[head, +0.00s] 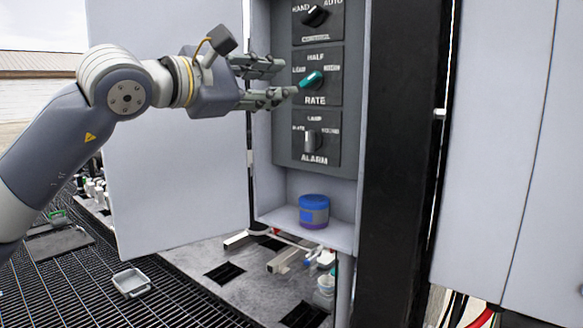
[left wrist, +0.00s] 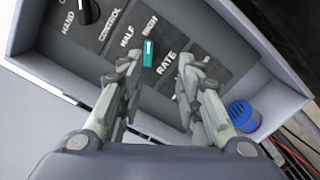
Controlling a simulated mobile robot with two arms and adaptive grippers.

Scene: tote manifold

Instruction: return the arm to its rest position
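My left arm comes in from the left in the head view. My left gripper (head: 286,80) is open and empty in front of the control panel (head: 283,135). Its fingertips are close to the teal RATE knob (head: 312,80); I cannot tell whether they touch it. In the left wrist view the two fingers (left wrist: 155,75) stand apart, with the teal knob (left wrist: 148,54) beyond the gap between them. The knob's pointer leans to the upper right in the head view. My right gripper is not in view.
The panel sits in an open cabinet with its door (head: 180,190) swung out to the left. A blue jar (head: 314,211) stands on the cabinet's bottom shelf. A black post (head: 400,150) rises at the right. A grey tray (head: 131,283) lies on the grating below.

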